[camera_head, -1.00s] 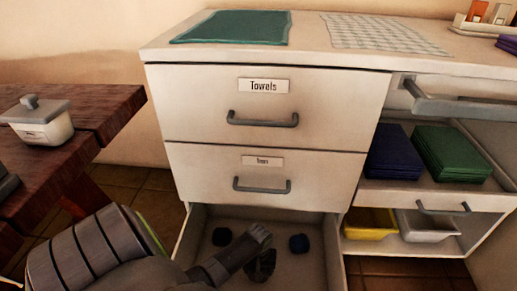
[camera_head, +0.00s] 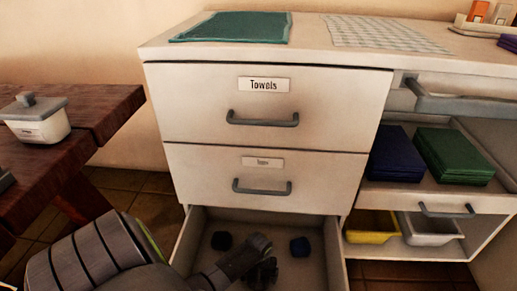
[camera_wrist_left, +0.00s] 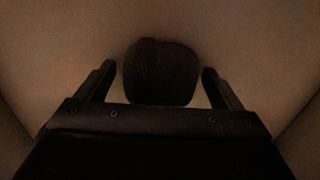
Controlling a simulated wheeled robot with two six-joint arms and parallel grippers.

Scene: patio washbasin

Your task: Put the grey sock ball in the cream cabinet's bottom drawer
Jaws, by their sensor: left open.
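The cream cabinet's bottom drawer (camera_head: 305,272) is pulled open below two shut drawers. My left gripper (camera_head: 264,275) reaches down into it from the left. In the left wrist view my left gripper (camera_wrist_left: 160,80) is open. A dark, ribbed, rounded ball (camera_wrist_left: 160,72), which looks like the grey sock ball, lies between its two spread fingers, with a gap on each side. In the head view this ball is hard to tell from the dark fingers. My right gripper is not in view.
A wooden table (camera_head: 95,110) with a lidded pot (camera_head: 38,120) stands at the left. Folded cloths and trays fill the shelves at right.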

